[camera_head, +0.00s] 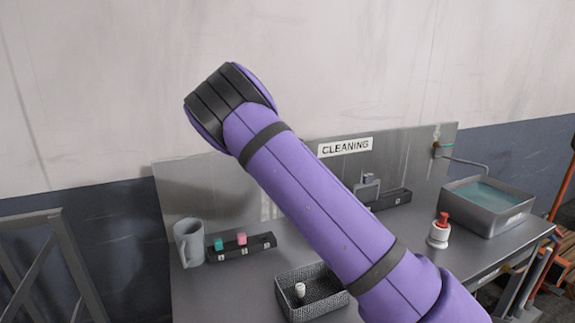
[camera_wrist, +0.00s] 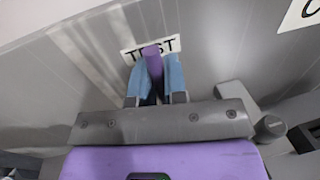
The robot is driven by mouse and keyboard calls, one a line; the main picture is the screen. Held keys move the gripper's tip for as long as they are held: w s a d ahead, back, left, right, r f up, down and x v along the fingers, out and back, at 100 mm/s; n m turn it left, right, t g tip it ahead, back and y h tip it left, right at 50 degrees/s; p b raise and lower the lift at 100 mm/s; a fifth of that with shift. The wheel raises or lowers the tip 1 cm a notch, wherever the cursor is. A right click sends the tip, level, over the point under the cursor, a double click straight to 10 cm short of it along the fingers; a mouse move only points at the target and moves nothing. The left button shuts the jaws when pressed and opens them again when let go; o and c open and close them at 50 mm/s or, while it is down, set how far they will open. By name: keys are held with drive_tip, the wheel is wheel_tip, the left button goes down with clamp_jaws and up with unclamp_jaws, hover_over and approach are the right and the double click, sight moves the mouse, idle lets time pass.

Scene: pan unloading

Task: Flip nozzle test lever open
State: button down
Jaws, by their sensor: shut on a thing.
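My gripper (camera_wrist: 155,82) shows in the wrist view, its two blue fingers shut on a narrow purple piece (camera_wrist: 153,62). The piece stands up between the fingers in front of the TEST label (camera_wrist: 168,45) on the grey back panel. I cannot tell whether this piece is a nozzle or the test lever. A grey post (camera_wrist: 235,95) and a short grey cylinder (camera_wrist: 270,128) are to the right of the fingers. In the head view my purple arm hides my gripper and the TEST area. A grey fixture (camera_head: 367,188) shows just right of the arm.
A grey mug (camera_head: 188,243) and a rack (camera_head: 240,249) with a teal and a pink piece stand at the left. A mesh basket (camera_head: 285,300) holds a small white piece. A white bottle with a red top (camera_head: 438,232) and a water basin (camera_head: 455,212) are at the right.

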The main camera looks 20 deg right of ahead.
drive_tip(key=shift+a+n, duration=0.1)
drive_tip(key=shift+n, duration=0.2)
drive_tip(key=c, duration=1.2)
unclamp_jaws()
drive_tip(key=shift+o, duration=0.2)
drive_tip(key=s+a, duration=0.2)
drive_tip(key=s, duration=0.8)
drive_tip(key=shift+s, duration=0.35)
drive_tip(key=shift+d, duration=0.1)
